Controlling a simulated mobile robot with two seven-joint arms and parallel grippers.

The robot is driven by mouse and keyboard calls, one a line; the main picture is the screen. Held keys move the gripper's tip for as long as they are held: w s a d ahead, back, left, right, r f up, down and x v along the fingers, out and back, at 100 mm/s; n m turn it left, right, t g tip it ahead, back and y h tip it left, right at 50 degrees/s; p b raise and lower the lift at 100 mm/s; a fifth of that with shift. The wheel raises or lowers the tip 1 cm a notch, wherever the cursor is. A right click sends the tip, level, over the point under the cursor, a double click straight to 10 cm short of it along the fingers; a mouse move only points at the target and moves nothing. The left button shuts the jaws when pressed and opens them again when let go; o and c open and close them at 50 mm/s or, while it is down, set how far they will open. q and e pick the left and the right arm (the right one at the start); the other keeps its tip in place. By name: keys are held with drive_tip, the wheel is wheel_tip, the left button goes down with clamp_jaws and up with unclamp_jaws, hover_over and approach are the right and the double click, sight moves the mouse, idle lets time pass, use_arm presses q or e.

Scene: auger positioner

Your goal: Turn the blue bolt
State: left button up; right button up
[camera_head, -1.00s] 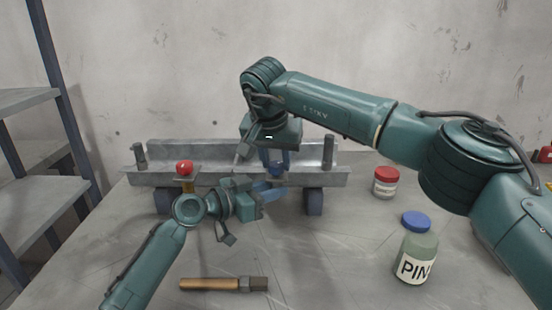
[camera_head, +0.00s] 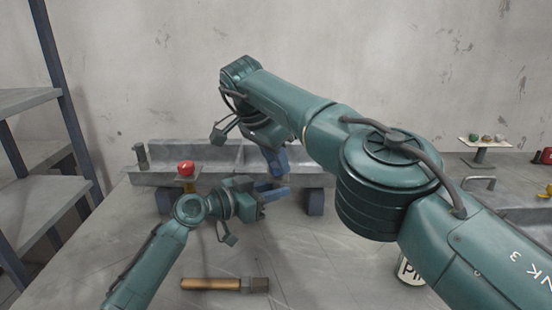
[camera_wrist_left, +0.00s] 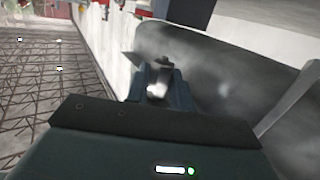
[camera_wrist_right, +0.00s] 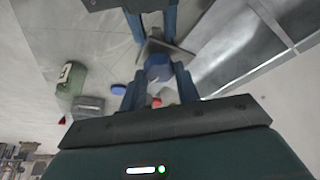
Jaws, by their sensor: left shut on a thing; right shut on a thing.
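The blue bolt (camera_wrist_right: 158,68) shows as a blue block between the fingers of my right gripper (camera_wrist_right: 158,78) in the right wrist view. That gripper is shut on it. In the head view my right gripper (camera_head: 272,160) points down at the metal rail (camera_head: 175,178), and my forearm and wrist partly cover it; the bolt cannot be made out there. My left gripper (camera_head: 280,193) is just in front of and below it. In the left wrist view its fingers (camera_wrist_left: 155,72) are shut on a small grey part (camera_wrist_left: 153,60), whose shape is unclear.
A red knob (camera_head: 185,168) stands near the rail's left part. A wooden-handled tool (camera_head: 220,284) lies in front. A labelled jar (camera_head: 408,270) is mostly hidden behind my right arm. Shelves (camera_head: 45,190) stand left; a small tray with balls (camera_head: 484,142) stands far right.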

idle(0.6)
drive_tip(key=o, duration=1)
drive_tip(key=shift+c, duration=0.2)
drive_tip(key=shift+w, duration=0.1)
